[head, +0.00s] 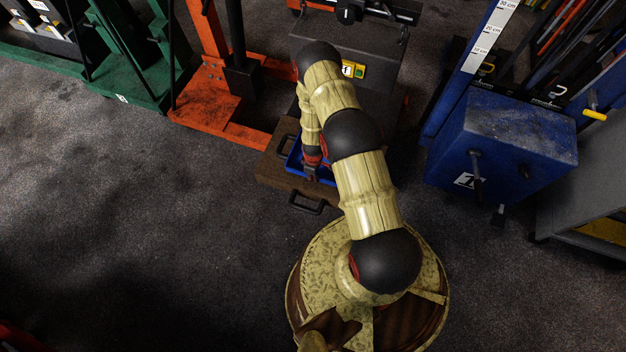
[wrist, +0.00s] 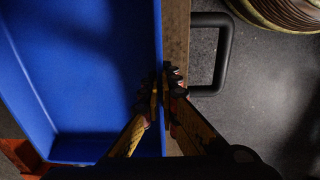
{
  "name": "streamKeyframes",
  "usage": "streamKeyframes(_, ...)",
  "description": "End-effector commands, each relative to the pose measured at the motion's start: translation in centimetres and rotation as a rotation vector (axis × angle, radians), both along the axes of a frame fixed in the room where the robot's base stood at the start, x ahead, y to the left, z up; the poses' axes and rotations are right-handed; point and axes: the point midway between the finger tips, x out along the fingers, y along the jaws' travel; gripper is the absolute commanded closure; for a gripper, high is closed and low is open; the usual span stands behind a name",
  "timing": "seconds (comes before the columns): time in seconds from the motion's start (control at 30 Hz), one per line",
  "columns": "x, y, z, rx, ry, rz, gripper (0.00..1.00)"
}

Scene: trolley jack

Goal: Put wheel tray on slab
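The blue wheel tray (head: 293,161) lies over the brown wooden slab (head: 273,171) in the head view, partly hidden by my arm. In the wrist view the tray (wrist: 90,80) fills the left side and looks empty where it shows. A strip of the slab (wrist: 176,35) runs along its right wall. My gripper (head: 311,173) is at the tray's near right part. In the wrist view its fingers (wrist: 163,95) are closed on both sides of the tray's right wall. I cannot tell whether the tray rests fully on the slab.
The slab has black handles (head: 307,204). An orange jack (head: 215,100) stands left behind it, a grey box (head: 375,65) behind, and a blue machine (head: 505,145) to the right. Green equipment (head: 90,75) is at the far left. Floor at left is clear.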

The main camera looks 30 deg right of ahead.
Motion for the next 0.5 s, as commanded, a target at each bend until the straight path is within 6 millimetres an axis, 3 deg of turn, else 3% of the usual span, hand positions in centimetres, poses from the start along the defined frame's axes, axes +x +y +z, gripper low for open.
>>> streamKeyframes(0.23, 0.3, 0.1, -3.4, 0.001, -0.001, 0.0, 1.0)
streamKeyframes(0.5, 0.4, 0.1, -3.3, 0.0, -0.003, 0.0, 1.0)
